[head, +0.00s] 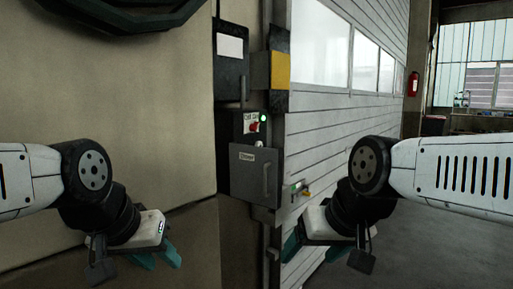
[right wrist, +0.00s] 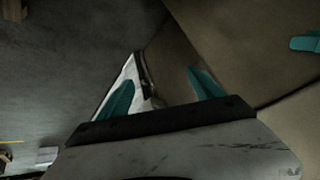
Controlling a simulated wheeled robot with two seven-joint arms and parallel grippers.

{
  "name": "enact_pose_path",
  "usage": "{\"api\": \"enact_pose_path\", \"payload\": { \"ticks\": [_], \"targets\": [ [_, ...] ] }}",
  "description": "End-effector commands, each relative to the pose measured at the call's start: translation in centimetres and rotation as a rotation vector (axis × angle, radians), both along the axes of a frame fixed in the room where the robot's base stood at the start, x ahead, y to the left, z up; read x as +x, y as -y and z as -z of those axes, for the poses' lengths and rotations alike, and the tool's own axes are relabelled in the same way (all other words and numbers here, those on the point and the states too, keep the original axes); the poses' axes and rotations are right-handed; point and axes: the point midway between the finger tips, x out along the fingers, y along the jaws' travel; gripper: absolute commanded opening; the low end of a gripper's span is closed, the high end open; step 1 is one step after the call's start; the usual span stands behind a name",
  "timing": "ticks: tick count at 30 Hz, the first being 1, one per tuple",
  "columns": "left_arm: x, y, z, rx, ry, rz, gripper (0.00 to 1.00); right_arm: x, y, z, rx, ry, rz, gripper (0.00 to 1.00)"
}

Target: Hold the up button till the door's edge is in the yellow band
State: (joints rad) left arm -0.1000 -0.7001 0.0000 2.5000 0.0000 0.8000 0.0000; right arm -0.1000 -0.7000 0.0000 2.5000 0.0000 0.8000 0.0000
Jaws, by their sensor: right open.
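A black control box (head: 251,125) on the wall carries a green lit button (head: 263,117) and a red button (head: 253,127). I cannot tell which control is the up button. The door's bottom edge cannot be made out. My right gripper (head: 315,247) is open and empty, below and right of the box; its teal fingers also show in the right wrist view (right wrist: 160,95). My left gripper (head: 160,257) looks open and empty, low at the left, apart from the wall.
A grey cabinet (head: 256,174) with a handle is under the control box. A dark box with a white label (head: 230,47) is above. A small fitting with a green and yellow part (head: 299,189) is at the door's near side. A red extinguisher (head: 413,84) hangs further back.

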Motion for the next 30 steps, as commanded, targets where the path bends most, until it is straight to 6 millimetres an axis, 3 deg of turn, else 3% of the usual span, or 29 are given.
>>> {"api": "enact_pose_path", "payload": {
  "ticks": [1, 9, 12, 30],
  "targets": [
    [0.0, 0.0, 0.0, 0.0, 0.0, 0.0, 0.36, 0.0, 0.0, 0.0, 0.0, 0.0, 0.0, 0.69],
    [0.0, 0.0, 0.0, 0.0, 0.0, 0.0, 0.36, 0.0, 0.0, 0.0, 0.0, 0.0, 0.0, 0.15],
    [0.0, 0.0, 0.0, 0.0, 0.0, 0.0, 0.36, 0.0, 0.0, 0.0, 0.0, 0.0, 0.0, 0.0],
    [0.0, 0.0, 0.0, 0.0, 0.0, 0.0, 0.36, 0.0, 0.0, 0.0, 0.0, 0.0, 0.0, 0.0]
  ]
}}
